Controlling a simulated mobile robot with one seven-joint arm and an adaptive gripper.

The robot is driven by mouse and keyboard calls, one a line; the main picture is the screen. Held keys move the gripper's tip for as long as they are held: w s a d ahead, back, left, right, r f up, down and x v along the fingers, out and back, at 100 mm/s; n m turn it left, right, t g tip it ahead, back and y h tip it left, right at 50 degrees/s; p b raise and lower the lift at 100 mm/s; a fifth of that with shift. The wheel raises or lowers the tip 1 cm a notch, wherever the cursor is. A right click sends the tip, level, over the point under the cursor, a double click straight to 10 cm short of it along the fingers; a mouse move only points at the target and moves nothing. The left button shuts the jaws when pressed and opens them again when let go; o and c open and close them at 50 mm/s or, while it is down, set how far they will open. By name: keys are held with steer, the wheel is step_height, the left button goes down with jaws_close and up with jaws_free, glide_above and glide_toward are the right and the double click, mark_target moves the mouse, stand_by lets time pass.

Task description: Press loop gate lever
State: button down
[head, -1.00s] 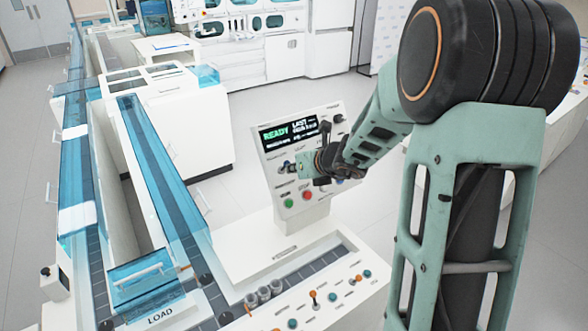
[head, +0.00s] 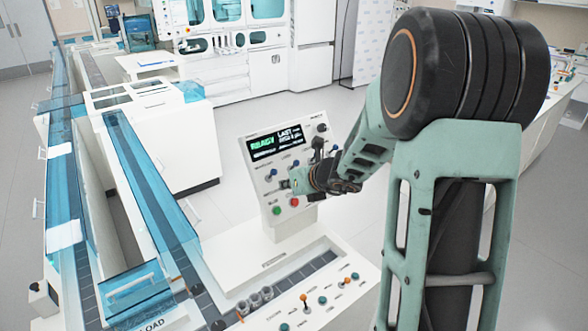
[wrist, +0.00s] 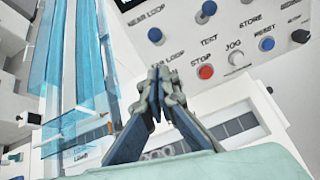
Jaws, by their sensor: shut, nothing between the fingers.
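The upright control panel (head: 310,135) stands mid-view in the head view, with a lit screen reading READY. In the wrist view, its blue knob (wrist: 155,35), red button (wrist: 206,71) and another blue knob (wrist: 267,43) show beside labels that include NEAR LOOP, TEST, STOP, JOG and RESET. I cannot tell which control is the loop gate lever. My gripper (wrist: 158,72) is shut and empty; its tips show just below the left blue knob in the picture, and contact is unclear. In the head view my gripper (head: 285,184) is small, in front of the panel, hiding part of it.
A white console below the panel carries orange levers (head: 304,297) and teal knobs (head: 322,300). Blue-covered tube tracks (head: 150,185) run along the left. A white cabinet (head: 165,140) stands behind them. Open floor lies behind the panel.

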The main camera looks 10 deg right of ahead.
steer(key=s+d+r+p, duration=0.1)
steer(key=s+r, duration=0.3)
steer(key=r, duration=0.5)
steer(key=shift+d+p, duration=0.15)
steer(key=shift+p, duration=0.6)
